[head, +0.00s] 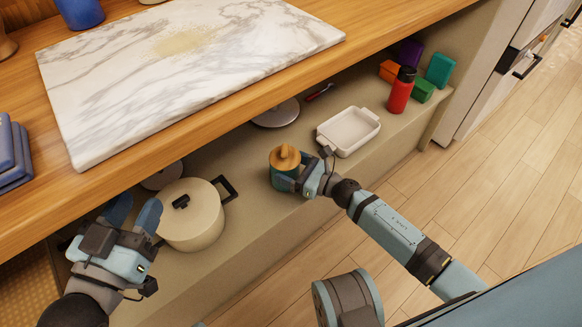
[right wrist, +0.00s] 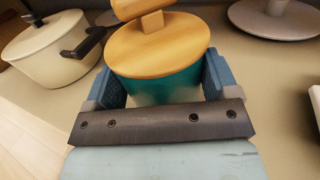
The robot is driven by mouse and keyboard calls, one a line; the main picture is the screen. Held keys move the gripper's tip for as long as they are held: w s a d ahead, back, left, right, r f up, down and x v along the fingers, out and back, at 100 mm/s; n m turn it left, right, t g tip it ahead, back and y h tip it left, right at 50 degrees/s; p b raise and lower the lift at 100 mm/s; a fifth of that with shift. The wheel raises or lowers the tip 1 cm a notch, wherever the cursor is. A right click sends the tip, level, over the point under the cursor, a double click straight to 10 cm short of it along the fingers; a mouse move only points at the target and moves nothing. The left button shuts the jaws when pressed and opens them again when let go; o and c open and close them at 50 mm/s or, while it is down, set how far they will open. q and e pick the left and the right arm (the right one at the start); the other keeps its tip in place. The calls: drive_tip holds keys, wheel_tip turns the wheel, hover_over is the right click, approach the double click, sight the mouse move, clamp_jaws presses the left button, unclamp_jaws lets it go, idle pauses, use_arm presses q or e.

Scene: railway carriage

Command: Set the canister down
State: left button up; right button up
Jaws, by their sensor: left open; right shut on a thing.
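The canister (head: 283,163) is teal with a round wooden lid and knob. It is upright at the lower shelf, between the cream pot and the white dish. My right gripper (head: 287,184) is shut on the canister; in the right wrist view its blue fingers flank the teal body (right wrist: 165,87) below the lid. I cannot tell whether the canister's base touches the shelf. My left gripper (head: 134,214) is open and empty, in front of the cream pot's left side.
The cream lidded pot (head: 195,222) stands left of the canister. The wooden counter (head: 130,185) with a marble board (head: 190,60) overhangs behind.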

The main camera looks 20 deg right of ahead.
use_arm(q)
drive_tip(key=shift+f+b, duration=0.25)
drive_tip(key=shift+b, duration=0.05)
use_arm(e)
drive_tip(key=shift+f, duration=0.25)
drive_tip(key=o, duration=1.7)
drive_tip(key=shift+f, duration=0.1)
drive_tip(key=shift+s+d, duration=0.2)
drive_tip(key=shift+s, duration=0.05)
use_arm(q)
drive_tip(key=s+n+p, duration=0.1)
drive_tip(key=p, duration=0.2)
drive_tip(key=shift+s+d+g, duration=0.1)
drive_tip(key=shift+d+g, duration=0.25)
drive_tip(key=shift+g, duration=0.05)
use_arm(e)
drive_tip(key=v, duration=1.3)
drive_tip(key=shift+s, duration=0.1)
use_arm(q)
drive_tip(key=shift+r, duration=0.1)
